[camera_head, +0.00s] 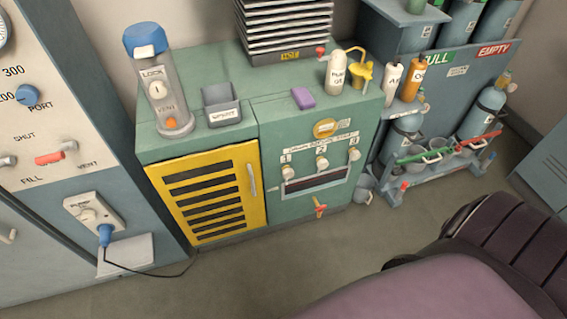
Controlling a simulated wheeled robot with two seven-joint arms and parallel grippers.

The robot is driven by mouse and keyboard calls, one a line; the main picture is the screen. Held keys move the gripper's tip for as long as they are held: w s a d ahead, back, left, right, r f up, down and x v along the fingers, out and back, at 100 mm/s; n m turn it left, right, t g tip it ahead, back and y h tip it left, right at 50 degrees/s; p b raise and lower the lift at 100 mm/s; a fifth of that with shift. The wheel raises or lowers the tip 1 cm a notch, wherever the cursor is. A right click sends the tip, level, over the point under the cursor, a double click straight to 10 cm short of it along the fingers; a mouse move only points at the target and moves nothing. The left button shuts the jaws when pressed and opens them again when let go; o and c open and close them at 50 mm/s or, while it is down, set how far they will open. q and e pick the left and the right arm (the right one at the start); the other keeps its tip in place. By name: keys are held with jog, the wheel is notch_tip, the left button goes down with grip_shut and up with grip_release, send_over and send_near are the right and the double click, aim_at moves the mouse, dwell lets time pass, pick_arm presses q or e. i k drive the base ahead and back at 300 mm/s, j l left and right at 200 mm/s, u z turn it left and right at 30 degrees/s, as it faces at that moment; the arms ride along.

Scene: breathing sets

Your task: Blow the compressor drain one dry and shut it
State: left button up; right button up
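The compressor cabinet (262,112) is green and stands against the wall. Its front has a drain panel with three pale knobs labelled 1, 2 and 3. Drain knob one (288,172) is the leftmost, knob two (321,162) is in the middle and knob three (354,154) is on the right. A dark slot (318,182) with a light frame runs below them. I cannot tell from the knobs whether any drain is open. An orange-red handle (319,207) sticks out lower on the front. Neither of my grippers is in view.
A yellow louvred door (211,195) is left of the panel. On top stand a clear cylinder with blue cap (157,85), a grey bin (221,105), a purple block (303,98) and bottles. A cylinder rack (440,168) stands right. A dark padded shape (500,235) fills the lower right.

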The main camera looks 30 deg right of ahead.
aim_at(288, 172)
jog(key=z, duration=1.05)
